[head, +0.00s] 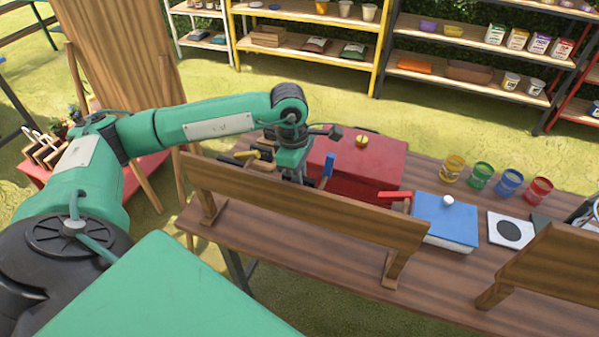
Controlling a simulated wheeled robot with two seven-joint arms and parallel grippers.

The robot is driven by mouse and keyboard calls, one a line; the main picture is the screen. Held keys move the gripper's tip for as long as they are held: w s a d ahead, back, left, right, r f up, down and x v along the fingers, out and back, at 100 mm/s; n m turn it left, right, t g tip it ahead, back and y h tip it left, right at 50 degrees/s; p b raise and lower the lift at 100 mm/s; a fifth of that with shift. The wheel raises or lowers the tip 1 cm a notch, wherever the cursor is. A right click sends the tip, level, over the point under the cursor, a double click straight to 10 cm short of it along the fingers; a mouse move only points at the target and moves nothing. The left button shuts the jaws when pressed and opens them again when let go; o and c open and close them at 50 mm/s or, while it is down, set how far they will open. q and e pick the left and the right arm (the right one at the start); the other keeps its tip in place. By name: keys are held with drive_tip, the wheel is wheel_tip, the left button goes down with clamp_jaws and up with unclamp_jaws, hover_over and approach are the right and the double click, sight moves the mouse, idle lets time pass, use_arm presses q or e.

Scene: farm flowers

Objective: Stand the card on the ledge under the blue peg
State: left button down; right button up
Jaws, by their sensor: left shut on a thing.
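My left gripper (294,171) points down just behind the long wooden board (300,205). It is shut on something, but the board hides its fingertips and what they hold. The blue peg (329,167) stands out behind the board's top edge, just right of the gripper. A yellow peg (252,154) is to the gripper's left and a red peg (395,195) farther right. The ledge is hidden behind the board. A white card with a black disc (511,231) lies on the table at the right. A grey shape at the right edge may be my right gripper.
A red box (360,155) with a yellow knob stands behind the board. A blue-lidded box (447,219) is to its right, with several colored jars (480,175) behind. A second wooden board (545,262) stands at the right front. The table front (330,270) is clear.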

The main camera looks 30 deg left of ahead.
use_arm(q)
drive_tip(key=shift+f, duration=0.3)
drive_tip(key=shift+f, duration=0.2)
drive_tip(key=c, duration=1.4)
unclamp_jaws()
drive_tip(key=shift+c, duration=0.2)
drive_tip(key=shift+r, duration=0.1)
